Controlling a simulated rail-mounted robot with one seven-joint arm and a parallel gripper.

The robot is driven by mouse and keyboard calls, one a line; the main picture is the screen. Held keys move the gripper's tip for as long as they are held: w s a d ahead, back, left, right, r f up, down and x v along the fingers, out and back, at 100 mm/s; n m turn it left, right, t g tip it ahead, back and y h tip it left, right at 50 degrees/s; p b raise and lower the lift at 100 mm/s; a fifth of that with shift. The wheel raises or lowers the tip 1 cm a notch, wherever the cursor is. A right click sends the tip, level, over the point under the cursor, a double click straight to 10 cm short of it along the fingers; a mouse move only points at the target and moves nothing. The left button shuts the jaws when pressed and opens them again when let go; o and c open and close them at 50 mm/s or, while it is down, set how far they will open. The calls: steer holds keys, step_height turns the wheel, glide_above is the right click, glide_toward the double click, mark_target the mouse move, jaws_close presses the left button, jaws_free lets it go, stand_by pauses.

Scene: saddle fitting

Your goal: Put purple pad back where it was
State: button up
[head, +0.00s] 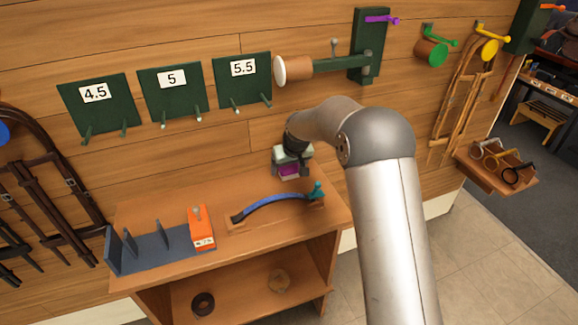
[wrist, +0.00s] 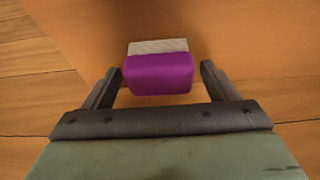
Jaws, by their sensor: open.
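The purple pad (wrist: 158,75) lies between the two fingers of my gripper (wrist: 158,70) in the wrist view. A pale grey strip (wrist: 158,46) shows along its far side. Gaps show between the pad and both fingers, so my gripper is open and not holding it. In the head view my gripper (head: 291,160) is low over the back right of the wooden bench (head: 165,190), and a bit of the purple pad (head: 289,171) shows there, mostly hidden by the gripper.
A blue curved strip (head: 270,203) with a teal end lies in front of my gripper. An orange block (head: 201,228) and a grey-blue divided rack (head: 150,250) stand at the left. Green boards marked 4.5 (head: 95,94), 5 (head: 171,79) and 5.5 (head: 243,69) hang on the wall above.

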steer(key=shift+r, duration=0.45)
steer(key=v, duration=1.2)
steer(key=s+d+m+g+h, duration=0.1)
steer(key=s+d, duration=0.5)
steer(key=s, duration=0.4)
steer(key=s+d+m+g+h, duration=0.1)
steer(key=s+d+m, duration=0.1)
steer(key=s+d, duration=0.55)
steer(key=s+d+f+m+g, duration=0.1)
steer(key=s+d, duration=0.1)
steer(key=s, duration=0.8)
steer(key=s+d+f+m+g, duration=0.1)
steer(key=s+d+f, duration=0.1)
steer(key=s, duration=0.9)
steer(key=shift+s+f, duration=0.2)
steer(key=shift+f, duration=0.05)
steer(key=shift+d, duration=0.1)
